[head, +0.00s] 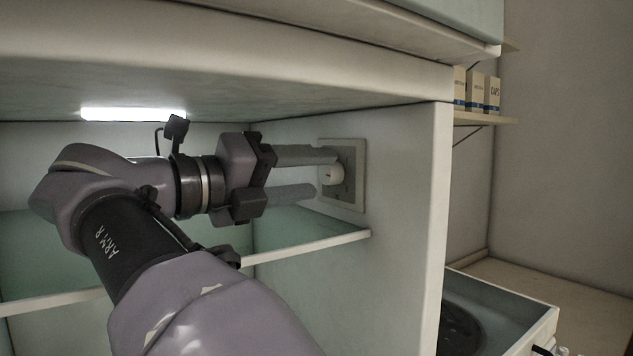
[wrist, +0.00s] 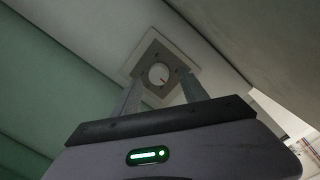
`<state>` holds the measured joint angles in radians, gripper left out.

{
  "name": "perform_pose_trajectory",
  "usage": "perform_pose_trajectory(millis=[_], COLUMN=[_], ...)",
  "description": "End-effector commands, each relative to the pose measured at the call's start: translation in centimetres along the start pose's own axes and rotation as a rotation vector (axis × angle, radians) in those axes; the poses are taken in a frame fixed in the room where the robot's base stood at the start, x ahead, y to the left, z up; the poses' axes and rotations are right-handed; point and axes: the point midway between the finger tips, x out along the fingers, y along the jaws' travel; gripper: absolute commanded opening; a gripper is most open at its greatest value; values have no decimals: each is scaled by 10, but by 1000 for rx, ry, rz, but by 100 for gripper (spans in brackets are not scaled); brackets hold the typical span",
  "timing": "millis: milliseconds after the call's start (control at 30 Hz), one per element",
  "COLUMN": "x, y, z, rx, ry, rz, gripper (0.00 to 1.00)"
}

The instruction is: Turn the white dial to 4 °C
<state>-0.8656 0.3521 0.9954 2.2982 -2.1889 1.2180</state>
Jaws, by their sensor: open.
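The white dial (head: 331,174) is a small round knob on a square grey-beige plate (head: 356,154) set in the right inner wall of the cabinet. In the wrist view the dial (wrist: 158,74) shows a short red mark pointing toward the lower right. Small marks surround it on the plate, too small to read. My gripper (head: 326,173) is open, with one finger above and one below the dial in the head view. In the wrist view the fingers lie to either side, with their tips near the plate. I cannot tell whether they touch the dial.
A glass shelf with a pale front edge (head: 310,243) runs just below my gripper. A bright lamp (head: 133,114) is under the cabinet top. The cabinet's right wall edge (head: 436,200) stands close by. Small boxes (head: 483,92) sit on a shelf outside, above an open drawer (head: 505,290).

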Motion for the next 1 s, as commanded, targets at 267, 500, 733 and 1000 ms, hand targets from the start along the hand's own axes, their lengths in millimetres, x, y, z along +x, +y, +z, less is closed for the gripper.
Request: perform_pose_trajectory(millis=[267, 500, 733, 1000], x=[22, 21, 21, 21], y=[0, 0, 1, 0], z=[0, 0, 0, 1], rx=[-1, -1, -1, -33], ry=[-1, -1, -1, 1], rz=[0, 0, 0, 3], gripper=[51, 36, 0, 0])
